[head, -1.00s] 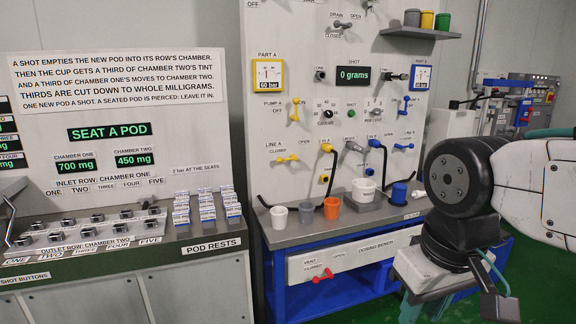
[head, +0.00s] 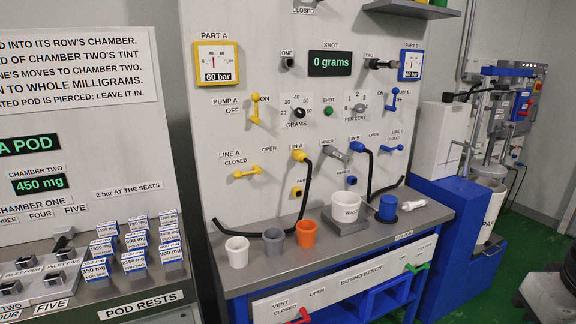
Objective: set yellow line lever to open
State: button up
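The yellow line lever (head: 248,172) is on the upright grey panel under the LINE A label, in the left part of the panel in the head view. It lies nearly level, just below the CLOSED label, with the OPEN label above and to its right. The yellow pump A lever (head: 255,110) stands upright above it, beside ON. My gripper is not in view, and nothing touches the yellow line lever.
The bench (head: 400,230) below the panel bears white, grey and orange cups (head: 306,233). A black hose (head: 305,190) hangs from the yellow IN A fitting, right of the lever. Pod boxes (head: 138,265) stand at left.

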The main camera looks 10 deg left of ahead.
aim_at(238, 174)
jog(key=i, duration=0.7)
jog(key=u, duration=0.9)
jog(key=i, duration=0.5)
jog(key=u, duration=0.65)
